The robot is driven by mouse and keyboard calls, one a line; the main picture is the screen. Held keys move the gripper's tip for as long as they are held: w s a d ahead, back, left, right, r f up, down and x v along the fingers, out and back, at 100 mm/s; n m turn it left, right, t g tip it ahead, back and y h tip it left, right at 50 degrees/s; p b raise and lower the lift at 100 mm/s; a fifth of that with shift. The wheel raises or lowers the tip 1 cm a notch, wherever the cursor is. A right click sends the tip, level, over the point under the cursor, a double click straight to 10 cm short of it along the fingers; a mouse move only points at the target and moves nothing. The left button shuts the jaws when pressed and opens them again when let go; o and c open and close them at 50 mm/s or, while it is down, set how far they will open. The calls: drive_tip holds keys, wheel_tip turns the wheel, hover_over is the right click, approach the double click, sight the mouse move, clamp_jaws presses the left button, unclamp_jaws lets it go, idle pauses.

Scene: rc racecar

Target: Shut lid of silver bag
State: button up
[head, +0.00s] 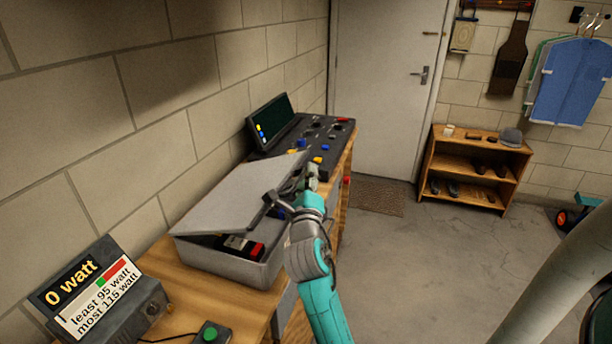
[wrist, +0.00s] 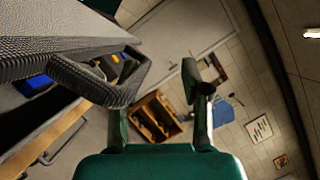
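The silver bag (head: 230,262) is a grey hard case on the wooden bench, with its lid (head: 245,195) partly lowered and tilted. A gap shows between lid and body at the front, with dark and red items inside. A dark handle (head: 268,207) sticks out from the lid's front edge. My gripper (head: 311,178) is at the lid's right front side, close to the edge. In the wrist view, my gripper (wrist: 155,100) has its fingers apart with nothing between them. The lid's handle (wrist: 105,90) overlaps the left finger there; I cannot tell whether they touch.
The wall is close on the left. Floor (head: 410,250) to the right is clear.

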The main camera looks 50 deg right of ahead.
drive_tip(key=v, duration=1.1)
drive_tip(key=shift+s+a, duration=0.3)
drive_tip(key=shift+s, duration=0.05)
idle(0.6)
drive_tip(key=shift+r, duration=0.15)
idle(0.5)
drive_tip(key=s+a+f+n+t+y, duration=0.2)
drive_tip(key=s+a+f+n+y, duration=0.35)
drive_tip(key=a+f+n, duration=0.4)
drive_tip(key=s+a+f+n+t+y, duration=0.2)
drive_tip(key=s+a+f+n+y, duration=0.3)
drive_tip(key=a+f+n, duration=0.5)
drive_tip(key=s+a+n+y, duration=0.2)
drive_tip(key=s+a+n, duration=0.1)
drive_tip(key=s+n, duration=0.4)
drive_tip(key=s+a+n+g+y, duration=0.1)
drive_tip(key=s+a+n+y, duration=0.2)
drive_tip(key=s+n, duration=0.5)
drive_tip(key=shift+s+f+y, duration=0.35)
drive_tip(key=shift+s+f, duration=0.05)
drive_tip(key=shift+s, duration=1.7)
